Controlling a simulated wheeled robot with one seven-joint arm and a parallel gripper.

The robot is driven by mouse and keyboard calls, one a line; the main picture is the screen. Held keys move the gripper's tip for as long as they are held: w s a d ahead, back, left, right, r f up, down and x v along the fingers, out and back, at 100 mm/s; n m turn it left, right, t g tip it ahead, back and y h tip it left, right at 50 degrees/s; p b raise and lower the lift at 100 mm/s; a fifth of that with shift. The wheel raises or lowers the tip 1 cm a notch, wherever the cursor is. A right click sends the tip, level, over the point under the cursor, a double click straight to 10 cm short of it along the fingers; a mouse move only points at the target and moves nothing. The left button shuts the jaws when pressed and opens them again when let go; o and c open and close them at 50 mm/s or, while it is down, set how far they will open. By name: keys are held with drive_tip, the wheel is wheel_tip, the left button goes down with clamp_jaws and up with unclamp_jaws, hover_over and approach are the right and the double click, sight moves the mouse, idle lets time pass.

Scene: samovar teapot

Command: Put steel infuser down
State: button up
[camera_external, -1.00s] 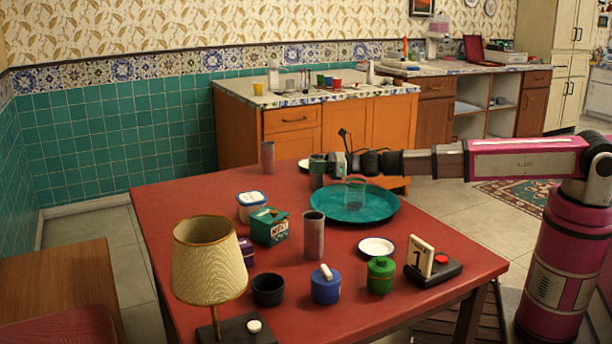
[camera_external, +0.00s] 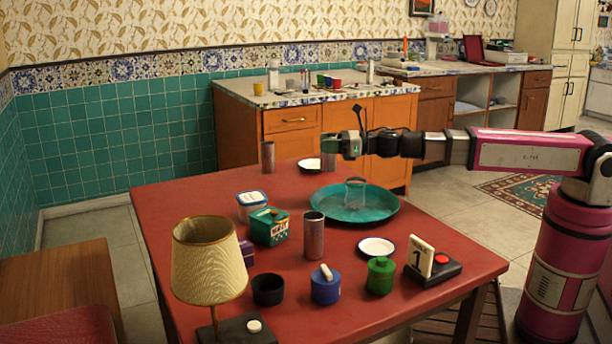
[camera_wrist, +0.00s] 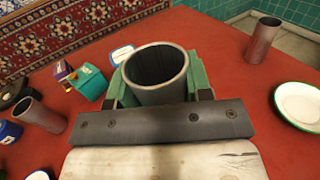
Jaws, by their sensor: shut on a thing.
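The steel infuser, a grey open-topped cylinder (camera_external: 328,161), is upright in my gripper (camera_external: 345,146) near the back of the red table. In the wrist view the green fingers of my gripper (camera_wrist: 158,88) are shut on both sides of the infuser (camera_wrist: 156,76), and its open rim faces the camera. Its lower end is hidden in the wrist view. In the external view it appears raised above the table, but the gap is hard to judge. Two similar cylinders stand on the table, one at the back left (camera_external: 267,157) and one near the middle (camera_external: 313,238).
A teal tray (camera_external: 330,212) with a clear glass (camera_external: 355,192) lies below right. A green box (camera_external: 269,227) and a white-lidded tub (camera_external: 251,206) stand left. Bare red tabletop (camera_external: 200,191) lies at left.

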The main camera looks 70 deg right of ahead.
drive_tip(key=shift+s+a+r, duration=0.6)
drive_tip(key=shift+a, duration=0.25)
drive_tip(key=a+r+n+g+y, duration=0.3)
drive_tip(key=a+n+g+y, duration=0.25)
drive_tip(key=a, duration=1.55)
drive_tip(key=a+r+n+g+y, duration=0.3)
drive_tip(key=a+n+g+y, duration=0.25)
drive_tip(key=a, duration=1.55)
drive_tip(key=shift+m+t+y, duration=0.3)
drive_tip(key=shift+m, duration=0.1)
drive_tip(key=shift+w+d+f, duration=0.9)
drive_tip(key=shift+w+f, duration=0.8)
drive_tip(key=shift+f, duration=0.15)
drive_tip(key=shift+w+d+f, duration=0.95)
drive_tip(key=shift+w+f, duration=0.7)
drive_tip(key=shift+f, duration=0.2)
drive_tip(key=shift+w+d+f, duration=0.9)
drive_tip(key=shift+w+f, duration=0.8)
drive_tip(key=shift+f, duration=0.15)
drive_tip(key=o, duration=0.9)
drive_tip(key=shift+f, duration=0.15)
